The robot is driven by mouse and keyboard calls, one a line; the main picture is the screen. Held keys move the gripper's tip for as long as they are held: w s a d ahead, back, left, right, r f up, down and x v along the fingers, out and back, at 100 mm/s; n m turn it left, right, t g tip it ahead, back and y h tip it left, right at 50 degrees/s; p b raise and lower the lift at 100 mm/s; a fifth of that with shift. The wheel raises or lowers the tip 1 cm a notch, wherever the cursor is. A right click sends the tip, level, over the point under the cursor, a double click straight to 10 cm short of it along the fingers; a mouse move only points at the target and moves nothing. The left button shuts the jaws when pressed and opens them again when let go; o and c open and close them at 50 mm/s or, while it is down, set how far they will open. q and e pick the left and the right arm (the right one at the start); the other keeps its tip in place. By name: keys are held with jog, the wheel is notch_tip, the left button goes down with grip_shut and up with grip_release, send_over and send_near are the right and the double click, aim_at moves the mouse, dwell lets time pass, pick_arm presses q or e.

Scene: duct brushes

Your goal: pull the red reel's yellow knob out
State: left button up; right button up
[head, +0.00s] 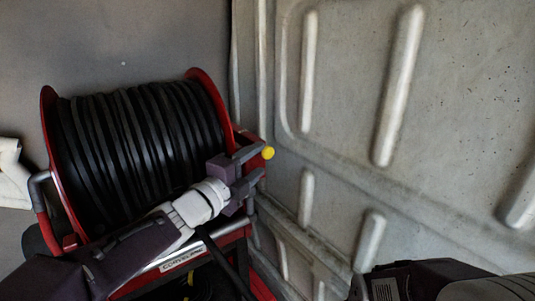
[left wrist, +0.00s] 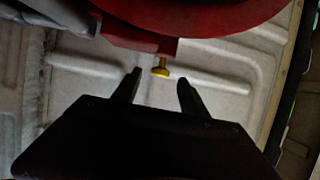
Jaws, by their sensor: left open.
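The red reel (head: 212,95) carries a thick winding of black hose and stands at the left in the head view. Its yellow knob (head: 267,153) is a small round head at the reel frame's right side. In the left wrist view the yellow knob (left wrist: 160,69) sticks out on a short stem from the red frame (left wrist: 140,38). My left gripper (head: 256,163) is open, with its two fingers pointing at the knob. In the left wrist view the fingertips (left wrist: 159,76) lie on either side of the knob, apart from it.
A pale ribbed metal wall panel (head: 340,90) stands close to the right of the reel and knob. A grey handle (head: 38,178) is at the reel's left side. A white object (head: 12,170) lies at the far left edge.

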aim_at(266, 154)
pick_arm(q)
jog(key=x, duration=0.5)
jog(key=shift+d+r, duration=0.1)
jog(key=shift+d, duration=0.05)
jog(key=shift+w, duration=0.3)
jog(key=shift+s, duration=0.1)
grip_shut()
dwell(0.8)
